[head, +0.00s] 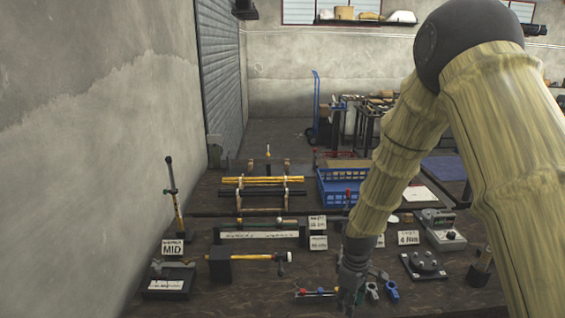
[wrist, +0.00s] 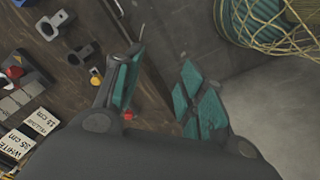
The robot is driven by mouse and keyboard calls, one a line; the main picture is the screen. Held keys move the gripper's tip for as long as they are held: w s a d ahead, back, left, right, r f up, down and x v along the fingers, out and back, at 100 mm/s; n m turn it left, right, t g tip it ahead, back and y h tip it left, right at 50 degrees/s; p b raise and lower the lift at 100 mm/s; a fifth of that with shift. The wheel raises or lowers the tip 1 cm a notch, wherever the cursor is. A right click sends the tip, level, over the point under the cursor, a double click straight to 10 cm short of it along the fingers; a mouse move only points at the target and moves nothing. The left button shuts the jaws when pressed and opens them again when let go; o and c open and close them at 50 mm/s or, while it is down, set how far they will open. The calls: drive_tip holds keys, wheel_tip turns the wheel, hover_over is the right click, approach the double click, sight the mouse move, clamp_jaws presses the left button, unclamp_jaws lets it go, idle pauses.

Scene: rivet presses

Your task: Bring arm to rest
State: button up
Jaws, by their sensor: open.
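My arm (head: 480,120) has bamboo-patterned links and reaches down from the upper right in the head view. My gripper (head: 352,288) is low over the front part of the dark workbench (head: 235,300), beside a small rack with coloured knobs (head: 315,293) and blue clips (head: 391,290). In the wrist view my gripper (wrist: 160,82) shows two teal-padded fingers spread apart, with nothing between them. They hang across the bench edge, with floor visible beyond. In the head view the fingertips are small and partly blend with the bench.
A yellow rod in a black block (head: 222,264), a MID sign (head: 172,248) and a grey control box (head: 441,232) stand on the bench. A blue crate (head: 342,192) is behind.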

drive_tip(key=s+f+m+b, duration=0.1)
drive_tip(key=s+f+m, duration=0.1)
drive_tip(key=s+f, duration=0.65)
drive_tip(key=s+f+m+b, duration=0.2)
drive_tip(key=s+f, duration=0.3)
drive_tip(key=f, duration=0.6)
drive_tip(key=s+d+f+m+b, duration=0.1)
drive_tip(key=s+f, duration=0.4)
drive_tip(key=s, duration=0.6)
drive_tip(key=s+d+f+m+b, duration=0.2)
drive_tip(key=s+f+m, duration=0.2)
drive_tip(key=s, duration=0.7)
drive_tip(key=shift+s+d+f+m, duration=0.15)
drive_tip(key=shift+d+f+m, duration=0.25)
drive_tip(key=shift+f, duration=0.35)
